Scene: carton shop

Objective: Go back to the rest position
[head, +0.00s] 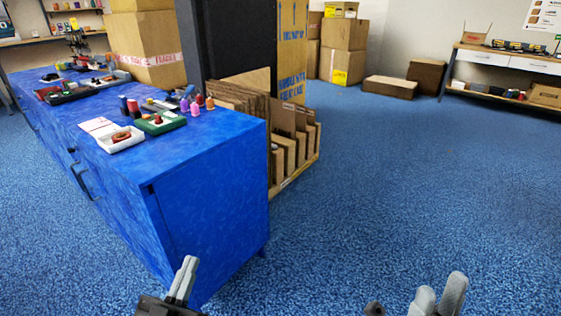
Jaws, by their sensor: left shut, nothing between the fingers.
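My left gripper (186,268) is at the bottom of the head view, in front of the near end of the blue cabinet (210,205). Its two grey fingers point up and lie together, with nothing between them. My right gripper (438,296) is at the bottom edge, right of the middle, over open floor. Two grey fingertips show, side by side. The rest of that gripper is cut off, and I cannot tell whether it is open or shut. No held thing shows in it.
Small items, a white tray (121,142) and a green tray (160,124) stand on the cabinet. Flat cardboard stands in a rack (290,150) beside it. Cartons (343,50) and a workbench (510,60) are at the back. The blue floor (400,180) at the right is clear.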

